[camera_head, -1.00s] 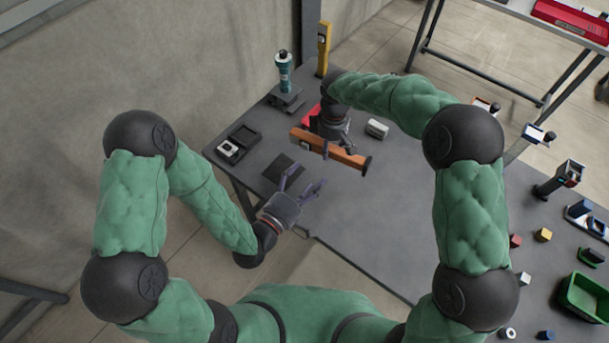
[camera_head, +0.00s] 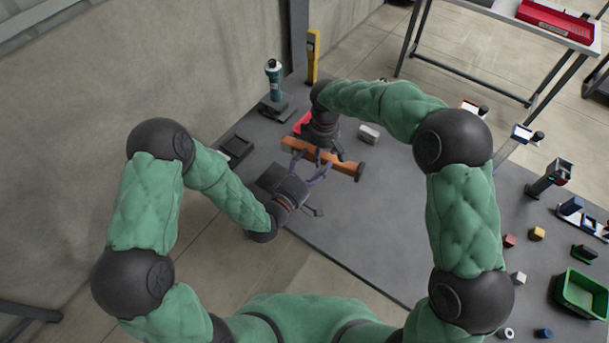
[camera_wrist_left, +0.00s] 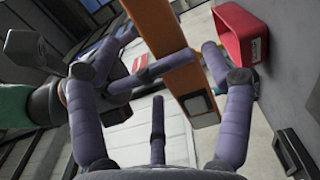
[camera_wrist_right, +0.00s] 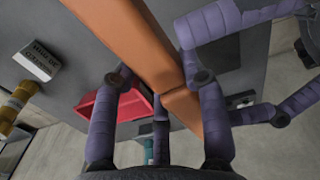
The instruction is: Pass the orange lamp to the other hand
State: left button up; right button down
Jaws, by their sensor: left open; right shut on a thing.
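The orange lamp (camera_head: 342,166) is a long orange bar held above the table. My right gripper (camera_head: 324,150) is shut on it near its middle, and in the right wrist view the lamp (camera_wrist_right: 150,60) runs between its fingers. My left gripper (camera_head: 308,166) is open, with its fingers reaching up to the lamp just beside the right gripper. In the left wrist view the lamp (camera_wrist_left: 165,35) lies between the spread left fingers, with a pale panel at its lower end. Whether the left fingers touch it I cannot tell.
A red bin (camera_wrist_right: 118,104) stands on the table behind the grippers. A teal bottle (camera_head: 273,77) and a yellow tool (camera_head: 313,56) stand at the back. A white labelled block (camera_head: 368,134) lies right of the lamp. A green bin (camera_head: 580,293) is at far right.

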pick_arm(q)
jog(key=shift+x, duration=1.4)
jog(key=c, duration=1.3)
jog(key=o, duration=1.3)
jog(key=shift+s+a, duration=0.1)
